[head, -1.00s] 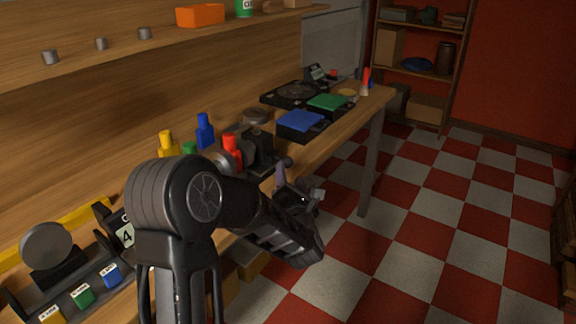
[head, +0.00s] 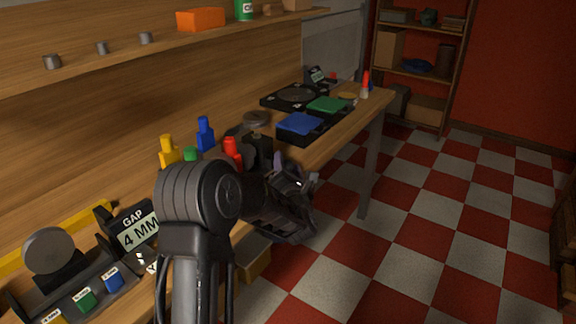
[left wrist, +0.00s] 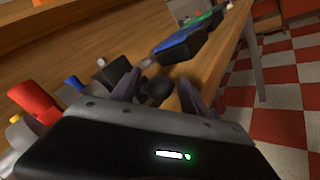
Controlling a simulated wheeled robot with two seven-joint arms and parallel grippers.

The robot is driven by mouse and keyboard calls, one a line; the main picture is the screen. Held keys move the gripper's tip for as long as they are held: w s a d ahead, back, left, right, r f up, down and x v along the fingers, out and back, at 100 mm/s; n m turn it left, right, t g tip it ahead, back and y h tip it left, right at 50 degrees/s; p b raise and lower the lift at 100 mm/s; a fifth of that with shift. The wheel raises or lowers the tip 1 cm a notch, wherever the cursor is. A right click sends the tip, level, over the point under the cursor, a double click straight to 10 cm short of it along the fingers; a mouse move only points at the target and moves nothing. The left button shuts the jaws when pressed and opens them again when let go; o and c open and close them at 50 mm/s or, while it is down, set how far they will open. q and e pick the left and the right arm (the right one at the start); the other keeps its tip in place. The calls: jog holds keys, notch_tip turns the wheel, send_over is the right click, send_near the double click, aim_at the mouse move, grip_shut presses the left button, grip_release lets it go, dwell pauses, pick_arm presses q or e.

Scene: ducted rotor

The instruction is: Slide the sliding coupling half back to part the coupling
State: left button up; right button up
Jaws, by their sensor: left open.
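The coupling stands on the bench behind my left arm in the head view. Its dark block (head: 264,146) shows there, and the arm hides most of the rest, so I cannot tell whether the halves touch. My left gripper (head: 294,171) is open at the bench's front edge, beside the coupling. In the left wrist view its two fingers (left wrist: 160,94) stand apart. A dark round knob (left wrist: 157,91) shows between them, next to a dark block (left wrist: 113,71); I cannot tell whether a finger touches it. My right gripper is not in view.
Red (head: 232,150), blue (head: 205,135) and yellow (head: 168,152) bottles stand left of the coupling. A "GAP 4 MM" sign (head: 136,230) stands nearer. Blue (head: 299,123) and green (head: 328,104) blocks lie farther along. The floor right of the bench is clear.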

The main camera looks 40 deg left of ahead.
pick_arm(q)
grip_shut()
dwell(0.4)
jog(key=shift+d+f, duration=0.1)
jog(key=shift+f, duration=0.05)
dwell(0.7)
